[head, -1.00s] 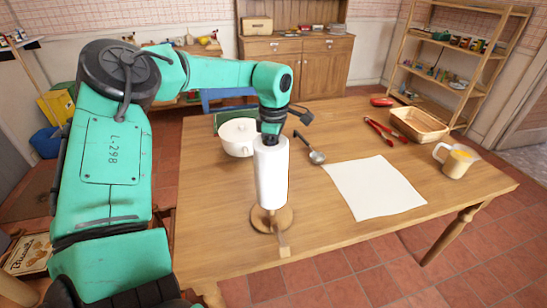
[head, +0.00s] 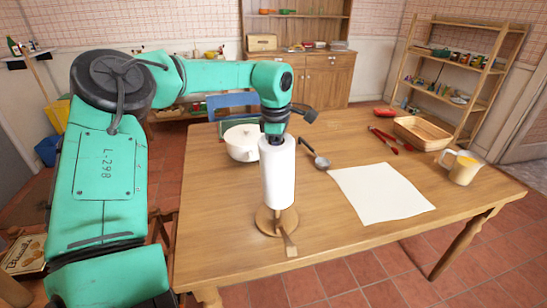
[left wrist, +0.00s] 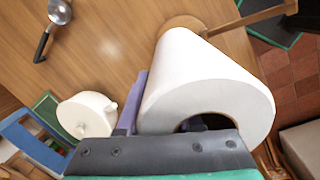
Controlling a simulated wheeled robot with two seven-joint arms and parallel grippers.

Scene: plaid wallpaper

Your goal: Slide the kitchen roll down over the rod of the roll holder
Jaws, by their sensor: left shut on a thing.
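The white kitchen roll (head: 278,175) stands upright in the head view, above the round wooden base of the roll holder (head: 265,221). A small gap appears to separate its lower end from the base. The roll hides the rod, so I cannot tell how far the roll is over it. My left gripper (head: 276,139) is shut on the upper rim of the roll. In the left wrist view one purple finger lies outside the roll (left wrist: 195,75), and the base (left wrist: 180,22) shows past its far end. My right gripper is not in view.
A white pot (head: 241,145) stands close behind the roll. A ladle (head: 318,160), white sheet (head: 380,192), red tongs (head: 385,140), basket (head: 422,133) and mug (head: 464,169) are to the right.

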